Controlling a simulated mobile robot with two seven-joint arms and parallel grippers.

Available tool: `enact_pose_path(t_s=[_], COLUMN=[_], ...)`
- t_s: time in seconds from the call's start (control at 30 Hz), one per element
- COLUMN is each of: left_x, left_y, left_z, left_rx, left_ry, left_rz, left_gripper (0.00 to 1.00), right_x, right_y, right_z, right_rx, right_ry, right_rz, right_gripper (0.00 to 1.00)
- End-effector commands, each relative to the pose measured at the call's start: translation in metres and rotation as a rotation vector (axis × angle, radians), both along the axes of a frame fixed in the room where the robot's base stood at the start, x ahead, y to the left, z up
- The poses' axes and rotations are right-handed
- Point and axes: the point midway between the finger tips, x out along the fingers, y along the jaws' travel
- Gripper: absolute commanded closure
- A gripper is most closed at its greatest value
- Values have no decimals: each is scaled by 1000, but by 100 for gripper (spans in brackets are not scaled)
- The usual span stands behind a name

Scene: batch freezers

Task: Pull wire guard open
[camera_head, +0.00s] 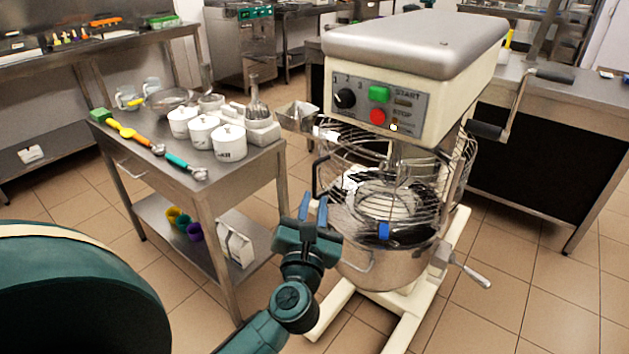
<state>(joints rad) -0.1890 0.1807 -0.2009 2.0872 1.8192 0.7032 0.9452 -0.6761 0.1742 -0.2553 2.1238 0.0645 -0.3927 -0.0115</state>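The planetary mixer (415,60) has a cream body with a grey top. Its wire guard (368,160) curves around the space above the steel bowl (375,268), below the mixer head. A dark upright handle (317,178) is at the guard's left edge. My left gripper (313,209) is just below and in front of this handle, pointing up, with its two blue-tipped fingers apart and nothing seen between them. Whether a finger touches the guard or handle cannot be told. My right gripper is not in view.
A steel cart (195,185) on the left bears white canisters (229,142), scoops and a scale with a whisk. A steel counter (575,110) stands behind the mixer on the right. A lever (470,270) sticks out at the mixer's lower right. Tiled floor is open at the right front.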

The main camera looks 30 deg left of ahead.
Motion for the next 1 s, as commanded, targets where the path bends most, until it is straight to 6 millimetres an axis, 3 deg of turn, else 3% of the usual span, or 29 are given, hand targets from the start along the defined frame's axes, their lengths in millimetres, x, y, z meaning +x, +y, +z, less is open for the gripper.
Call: enact_pose_path(t_s=[0.1, 0.23, 0.43, 0.8, 1.0], left_x=[6, 10, 29, 95, 117], left_y=[12, 16, 27, 64, 76], left_z=[-12, -18, -18, -18, -19], left_rx=[-240, -360, -377, -375, -376], left_ry=[-22, -25, -25, -23, -22], left_rz=[32, 48, 51, 51, 49], left_gripper=[81, 81, 81, 81, 81], right_x=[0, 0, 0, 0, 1], right_y=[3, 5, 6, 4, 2], right_z=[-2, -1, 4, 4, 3], right_rx=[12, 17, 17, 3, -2], right_ry=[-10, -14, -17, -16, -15], right_rz=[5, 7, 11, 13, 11], right_gripper=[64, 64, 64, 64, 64])
